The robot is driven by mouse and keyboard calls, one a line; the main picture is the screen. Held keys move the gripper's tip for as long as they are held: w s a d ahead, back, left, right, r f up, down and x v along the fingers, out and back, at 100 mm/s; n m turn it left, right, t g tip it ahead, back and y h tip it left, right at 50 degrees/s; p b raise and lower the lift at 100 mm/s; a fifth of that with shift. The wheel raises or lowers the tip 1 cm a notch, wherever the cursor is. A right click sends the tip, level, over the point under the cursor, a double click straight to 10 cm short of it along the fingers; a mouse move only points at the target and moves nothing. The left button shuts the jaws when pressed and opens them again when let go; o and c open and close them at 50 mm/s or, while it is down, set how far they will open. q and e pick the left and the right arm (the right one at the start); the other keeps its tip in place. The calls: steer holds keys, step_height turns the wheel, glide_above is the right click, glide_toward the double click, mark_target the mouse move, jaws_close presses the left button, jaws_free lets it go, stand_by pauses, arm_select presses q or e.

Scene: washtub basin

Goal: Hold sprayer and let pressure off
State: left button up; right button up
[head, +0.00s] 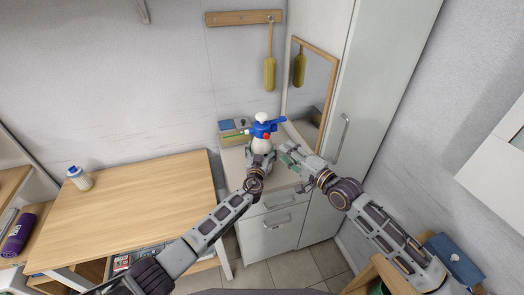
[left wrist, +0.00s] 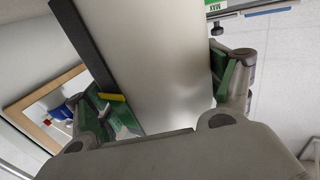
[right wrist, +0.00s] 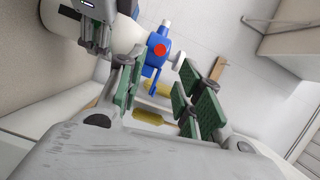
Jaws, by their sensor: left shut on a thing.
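The sprayer (head: 262,144) has a whitish bottle and a blue head with a white knob on top. It stands upright at the counter in the corner. My left gripper (head: 261,160) is shut around the bottle; in the left wrist view the pale bottle (left wrist: 160,65) fills the space between the green finger pads. My right gripper (head: 288,155) is just right of the sprayer. In the right wrist view its green-padded fingers (right wrist: 155,100) are apart with nothing between them. The blue head (right wrist: 155,48) with a red round part shows beyond them, near the left finger.
A light counter (head: 283,180) with drawers stands under the sprayer, with a mirror (head: 317,85) behind right. A blue-topped box (head: 228,126) sits at its back left. A tall cabinet (head: 375,100) bounds the right.

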steer(key=shift+d, duration=0.1)
steer(key=c, duration=0.5)
steer(key=shift+n+t, duration=0.3)
steer(key=shift+t, duration=0.1)
steer(key=r, duration=0.3)
steer(key=d+r, duration=0.1)
steer(key=r, duration=0.1)
steer(key=shift+s+r, duration=0.2)
steer(key=shift+r, duration=0.05)
jaws_close()
steer(key=shift+s+d+r+n+g+h, duration=0.1)
steer(key=shift+s+r+n+g+h, duration=0.3)
steer(key=shift+n, duration=2.15)
steer(key=shift+s+r+n+g+h, duration=0.15)
steer(key=shift+s+r+n, duration=0.45)
steer(key=shift+n, duration=1.9)
steer(key=shift+s+d+r+n+g+h, duration=0.15)
steer(key=shift+s+r+n+h, duration=0.3)
steer(key=shift+n, duration=2.1)
steer(key=shift+s+a+f, duration=0.1)
